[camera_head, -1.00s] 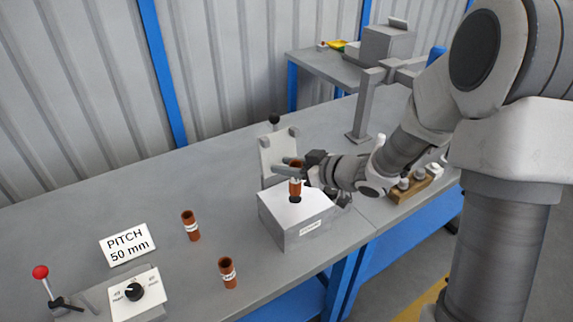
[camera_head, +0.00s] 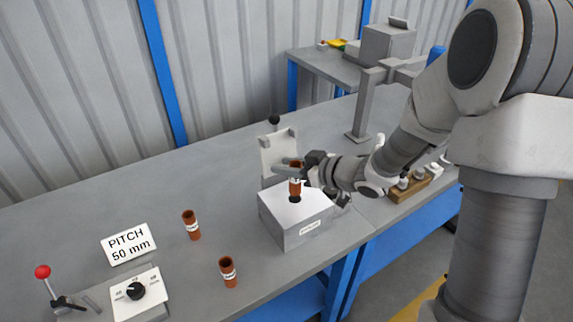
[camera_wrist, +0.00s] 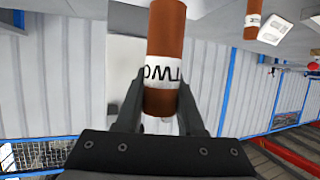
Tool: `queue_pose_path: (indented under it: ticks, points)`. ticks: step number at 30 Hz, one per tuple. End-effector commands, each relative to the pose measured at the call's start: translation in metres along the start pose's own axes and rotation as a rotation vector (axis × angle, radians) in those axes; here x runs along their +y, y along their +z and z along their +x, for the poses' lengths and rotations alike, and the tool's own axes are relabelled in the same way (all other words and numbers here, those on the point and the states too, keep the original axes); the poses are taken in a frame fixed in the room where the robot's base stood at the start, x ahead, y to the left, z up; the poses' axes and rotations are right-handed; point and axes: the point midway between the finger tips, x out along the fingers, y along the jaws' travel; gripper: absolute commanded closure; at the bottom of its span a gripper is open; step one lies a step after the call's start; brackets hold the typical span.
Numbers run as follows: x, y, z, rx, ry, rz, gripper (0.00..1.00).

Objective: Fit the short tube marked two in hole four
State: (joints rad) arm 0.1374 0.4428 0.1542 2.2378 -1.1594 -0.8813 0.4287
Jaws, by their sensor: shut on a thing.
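The short tube (camera_wrist: 164,35) is reddish brown with a white band that reads TWO, upside down in the wrist view. My gripper (camera_wrist: 160,98) is shut on it, one finger on each side. In the head view the tube (camera_head: 295,188) is upright, with its lower end over or at a dark hole in the top of a grey box (camera_head: 281,227). I cannot tell whether the end is inside the hole. My gripper (camera_head: 293,165) comes in from the right above the box. The label on the box front is too small to read.
Two other brown tubes (camera_head: 191,225) (camera_head: 229,272) stand upright on the bench to the left. A sign (camera_head: 128,244) reads PITCH 50 mm, near a dial box (camera_head: 139,293) and a red-knobbed lever (camera_head: 43,272). A plate fixture (camera_head: 278,150) stands behind the grey box.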

Motion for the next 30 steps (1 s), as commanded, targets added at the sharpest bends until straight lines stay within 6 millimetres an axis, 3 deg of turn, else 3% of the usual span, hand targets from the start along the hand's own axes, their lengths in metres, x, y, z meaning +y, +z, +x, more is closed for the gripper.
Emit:
queue_pose_path:
  ticks: [30]
  points:
    - [0.0,0.021,0.009,0.001,0.0,0.0,1.0]
